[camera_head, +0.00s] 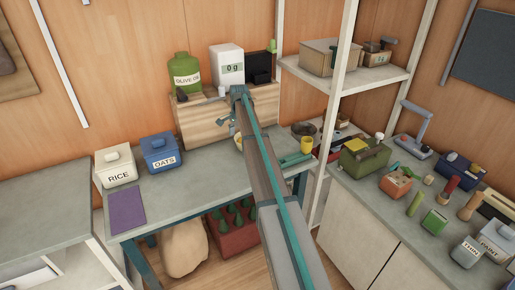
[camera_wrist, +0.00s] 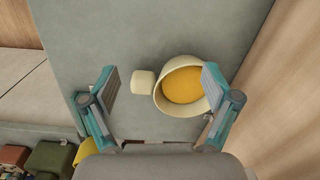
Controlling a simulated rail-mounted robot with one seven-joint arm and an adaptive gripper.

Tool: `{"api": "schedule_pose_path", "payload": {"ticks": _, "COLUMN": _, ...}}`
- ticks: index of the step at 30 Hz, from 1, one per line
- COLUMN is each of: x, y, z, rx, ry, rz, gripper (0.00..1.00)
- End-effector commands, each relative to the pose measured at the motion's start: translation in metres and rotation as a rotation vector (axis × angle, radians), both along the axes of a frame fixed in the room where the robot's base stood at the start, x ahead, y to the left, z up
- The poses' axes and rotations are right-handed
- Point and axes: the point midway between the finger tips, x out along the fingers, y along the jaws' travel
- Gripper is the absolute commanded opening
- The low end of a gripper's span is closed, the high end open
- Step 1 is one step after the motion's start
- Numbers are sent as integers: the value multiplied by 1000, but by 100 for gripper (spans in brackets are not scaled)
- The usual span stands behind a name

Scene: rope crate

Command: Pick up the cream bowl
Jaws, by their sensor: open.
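The cream bowl (camera_wrist: 158,96) is in the wrist view, on the grey worktop, its round opening towards the camera and its inside orange-yellow. My gripper (camera_wrist: 158,72) is open, with teal-and-grey fingers spread wide. The bowl shows between the fingers, nearer the right one, which covers part of its right rim. Nothing is held. In the head view my arm hides most of the area around the gripper, and I cannot make out the bowl clearly there.
A wooden panel (camera_wrist: 262,90) rises on the right. In the head view, a yellow cup (camera_head: 306,145), rice canister (camera_head: 116,167) and oats canister (camera_head: 161,153) stand on the workbench.

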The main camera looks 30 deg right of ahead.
Motion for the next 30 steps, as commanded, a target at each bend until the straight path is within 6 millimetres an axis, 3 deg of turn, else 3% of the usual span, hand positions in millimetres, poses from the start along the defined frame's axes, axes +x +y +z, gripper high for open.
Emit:
{"api": "schedule_pose_path", "payload": {"ticks": 1, "x": 1, "y": -23, "z": 2, "rx": -17, "ry": 12, "rz": -60, "gripper": 87}}
{"api": "schedule_pose_path", "payload": {"ticks": 3, "x": -1, "y": -41, "z": 5, "rx": -34, "ry": 26, "rz": -118, "gripper": 87}}
{"api": "schedule_pose_path", "payload": {"ticks": 6, "x": -4, "y": -55, "z": 4, "rx": -48, "ry": 35, "rz": -163, "gripper": 87}}
{"api": "schedule_pose_path", "payload": {"ticks": 19, "x": -4, "y": -57, "z": -27, "rx": -49, "ry": 37, "rz": -169, "gripper": 87}}
{"api": "schedule_pose_path", "payload": {"ticks": 30, "x": -4, "y": -58, "z": -67, "rx": -50, "ry": 35, "rz": -167, "gripper": 87}}
